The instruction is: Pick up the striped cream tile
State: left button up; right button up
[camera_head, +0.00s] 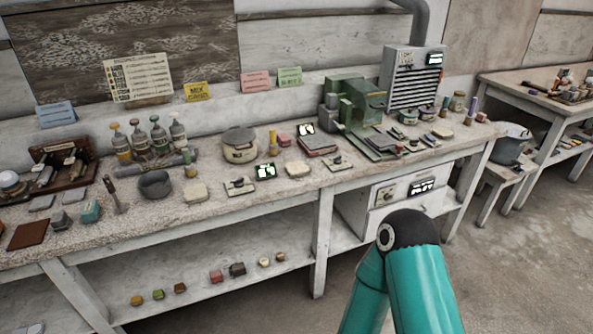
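Several pale cream blocks or tiles lie on the long workbench (275,194). One cream piece (195,193) is at the front left of middle, another cream piece (297,169) is near the middle, and a third cream piece (442,132) is toward the right end. They are too small for me to make out stripes, so I cannot tell which is the striped cream tile. Neither gripper shows. A teal arm of mine is in the lower right, in front of the bench, with its gripper out of view.
A dark round bowl (155,184), a lidded round pot (240,145) and capped bottles (160,136) stand among the tiles. A green machine (362,105) and a grey vented box (412,78) stand toward the back right. Small blocks lie on the lower shelf (200,300). Open floor lies right.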

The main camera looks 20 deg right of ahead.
aim_at(298, 168)
jog(key=z, duration=0.55)
jog(key=k, duration=1.3)
jog(key=z, duration=0.8)
jog(key=i, duration=1.35)
jog(key=u, duration=0.5)
jog(key=i, duration=1.2)
jog(key=u, duration=0.85)
jog(key=i, duration=0.4)
jog(key=u, duration=0.35)
jog(key=k, duration=0.95)
jog(key=u, duration=0.05)
